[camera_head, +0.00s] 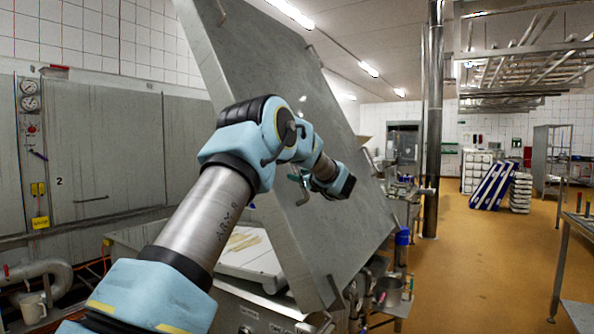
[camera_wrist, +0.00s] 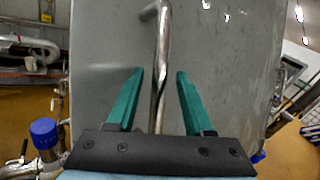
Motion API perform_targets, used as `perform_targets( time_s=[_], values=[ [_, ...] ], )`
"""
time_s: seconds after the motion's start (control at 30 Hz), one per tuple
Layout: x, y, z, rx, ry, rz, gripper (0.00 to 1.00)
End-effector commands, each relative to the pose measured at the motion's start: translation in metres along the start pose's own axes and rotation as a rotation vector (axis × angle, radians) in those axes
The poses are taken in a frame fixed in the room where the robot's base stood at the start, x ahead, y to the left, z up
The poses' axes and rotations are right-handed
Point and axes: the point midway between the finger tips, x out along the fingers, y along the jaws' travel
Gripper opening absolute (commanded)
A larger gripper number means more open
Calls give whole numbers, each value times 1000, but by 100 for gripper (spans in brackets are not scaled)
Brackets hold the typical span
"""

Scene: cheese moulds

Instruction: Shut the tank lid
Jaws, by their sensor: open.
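The tank lid (camera_head: 330,235) is a big flat grey panel, standing raised and steeply tilted above the open tank (camera_head: 165,228) in the head view. It also fills the middle of the wrist view (camera_wrist: 105,50). A bent steel bar handle (camera_wrist: 163,45) is on the lid. My gripper (camera_wrist: 160,72), with two green fingers, is open. The handle bar runs between the fingers in the picture, with a gap on each side; I cannot tell how deep it sits between them. In the head view my arm crosses in front of the lid and the fingers are not clear.
Grey cabinets (camera_head: 100,150) with gauges stand on the left. A steel pipe (camera_head: 45,275) bends low at the left edge. A steel column (camera_head: 432,120) stands right of the lid. A steel table (camera_head: 575,235) is at the right edge. The brown floor (camera_head: 480,270) between is clear.

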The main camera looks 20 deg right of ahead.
Motion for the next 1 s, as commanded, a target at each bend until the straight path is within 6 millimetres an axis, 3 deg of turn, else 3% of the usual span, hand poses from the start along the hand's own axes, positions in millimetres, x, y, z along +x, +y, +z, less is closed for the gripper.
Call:
perform_targets(
  time_s=[0.13, 0.43, 0.9, 1.0],
  values=[
    [10, 0, 1, 1, 0, 0, 52],
    [12, 0, 0, 1, 0, 0, 52],
    [12, 1, 0, 0, 0, 0, 0],
    [12, 1, 0, 0, 0, 0, 0]
  ],
)
